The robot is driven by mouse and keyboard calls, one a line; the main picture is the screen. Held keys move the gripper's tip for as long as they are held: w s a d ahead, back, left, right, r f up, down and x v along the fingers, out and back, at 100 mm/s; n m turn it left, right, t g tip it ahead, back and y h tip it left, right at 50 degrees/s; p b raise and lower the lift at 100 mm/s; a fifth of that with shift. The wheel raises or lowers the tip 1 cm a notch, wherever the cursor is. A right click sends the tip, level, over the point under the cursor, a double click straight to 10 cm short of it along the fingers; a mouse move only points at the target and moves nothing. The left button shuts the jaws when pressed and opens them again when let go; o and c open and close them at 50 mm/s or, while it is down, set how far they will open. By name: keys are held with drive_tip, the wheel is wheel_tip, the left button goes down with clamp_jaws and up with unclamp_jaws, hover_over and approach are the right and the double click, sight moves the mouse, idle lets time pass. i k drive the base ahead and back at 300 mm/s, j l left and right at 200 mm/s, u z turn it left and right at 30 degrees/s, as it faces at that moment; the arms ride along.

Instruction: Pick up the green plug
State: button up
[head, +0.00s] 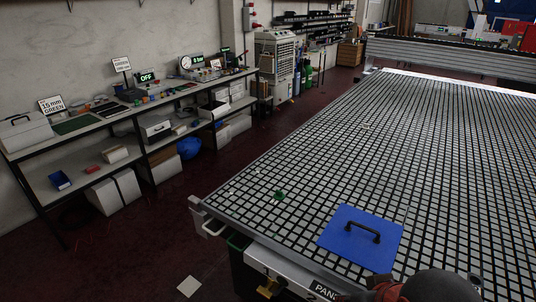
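A small green piece (279,195), which looks like the green plug, sits on the grid table (400,130) near its left corner. It is too small to make out its exact shape. Nothing touches it that I can see. A dark rounded part, which seems to be my arm, shows at the bottom right edge. My gripper's fingers are not in view.
A blue square plate (338,240) with a black handle lies on the grid, right of the green piece. Small pale pieces (232,193) lie near the corner. A workbench (105,119) with signs, tools and boxes stands along the left wall. Dark floor between is mostly clear.

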sight(279, 195)
drive_tip(key=i+j+z, duration=0.1)
drive_tip(key=j+z, duration=0.15)
drive_tip(key=z, duration=0.2)
drive_tip(key=i+j+z, duration=0.1)
drive_tip(key=j+z, duration=0.2)
drive_tip(key=z, duration=0.15)
drive_tip(key=j+z, duration=0.25)
drive_tip(key=z, duration=0.2)
drive_tip(key=j+z, duration=0.1)
drive_tip(key=j, duration=0.45)
drive_tip(key=k+j, duration=0.1)
drive_tip(key=j, duration=0.45)
drive_tip(key=j+z, duration=0.15)
drive_tip(key=j, duration=0.4)
drive_tip(key=k+j+z, duration=0.1)
drive_tip(key=j, duration=0.45)
drive_tip(key=k+j+z, duration=0.1)
drive_tip(key=j, duration=0.4)
drive_tip(key=k+j, duration=0.1)
drive_tip(key=j, duration=0.45)
drive_tip(key=z, duration=0.05)
